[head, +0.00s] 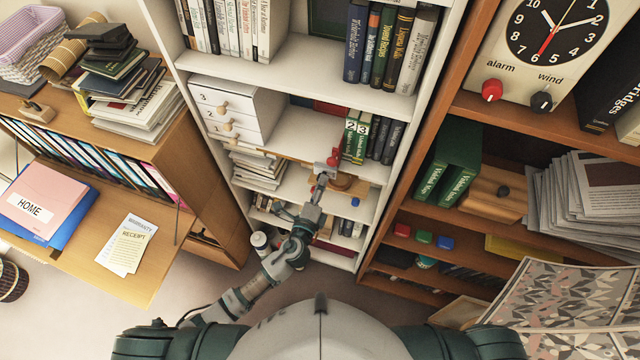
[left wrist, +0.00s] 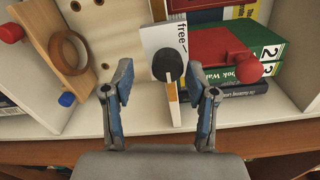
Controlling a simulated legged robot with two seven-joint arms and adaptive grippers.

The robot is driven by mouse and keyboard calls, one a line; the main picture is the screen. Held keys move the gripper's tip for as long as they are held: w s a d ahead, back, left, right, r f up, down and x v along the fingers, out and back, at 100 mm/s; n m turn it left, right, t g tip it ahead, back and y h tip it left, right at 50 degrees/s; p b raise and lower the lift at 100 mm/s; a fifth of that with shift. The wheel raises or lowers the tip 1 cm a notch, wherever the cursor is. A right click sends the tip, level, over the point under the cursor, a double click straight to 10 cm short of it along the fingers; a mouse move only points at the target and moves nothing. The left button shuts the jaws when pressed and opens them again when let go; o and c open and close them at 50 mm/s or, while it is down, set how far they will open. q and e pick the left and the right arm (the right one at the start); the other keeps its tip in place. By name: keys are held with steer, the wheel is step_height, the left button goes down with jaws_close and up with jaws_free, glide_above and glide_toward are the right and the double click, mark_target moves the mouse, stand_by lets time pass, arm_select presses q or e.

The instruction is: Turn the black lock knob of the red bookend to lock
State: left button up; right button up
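The red bookend (left wrist: 212,47) stands in front of books on the shelf, with a round red knob (left wrist: 248,70) on its right. Left of it is a white plate (left wrist: 160,36) reading "free". Which way the knob is turned is hard to tell. My left gripper (left wrist: 162,105) is open, its blue-padded fingers either side of the knob's line and apart from it. In the head view my left gripper (head: 319,180) reaches the bookend (head: 333,158); the black knob cannot be made out there. My right gripper is out of view.
A wooden board with a ring (left wrist: 68,52) and red and blue knobs is at left. White numbered drawers (head: 232,108) are on the same bookcase. A clock (head: 548,45) with other knobs stands on the right shelf.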

arm_select(q)
steer(key=shift+r, duration=0.2)
steer(key=v, duration=1.2)
steer(key=shift+f, duration=0.15)
